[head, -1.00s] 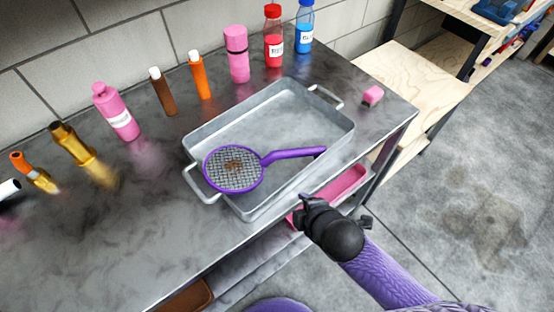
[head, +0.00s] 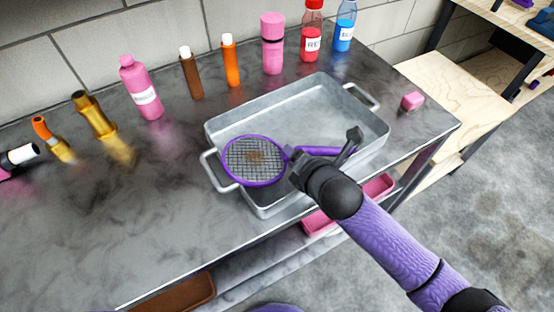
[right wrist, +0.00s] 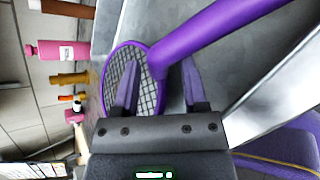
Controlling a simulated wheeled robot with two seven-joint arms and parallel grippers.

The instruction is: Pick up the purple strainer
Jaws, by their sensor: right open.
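The purple strainer (head: 254,161) lies in the metal tray (head: 225,122), its round mesh head at the left end and its handle pointing right. A brown patch shows on the mesh. My right gripper (head: 322,150) is over the tray at the strainer's handle and hides part of it. In the right wrist view the gripper (right wrist: 160,85) is open, with the strainer (right wrist: 205,40) beyond the fingers and its handle running up to the right. I cannot tell whether the handle is between the fingers. My left gripper is not in view.
Several bottles stand along the wall, among them a pink bottle (head: 141,88), a red bottle (head: 312,32) and a blue bottle (head: 345,27). A small pink block (head: 413,101) sits right of the tray. A pink bin (head: 318,222) is below the counter.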

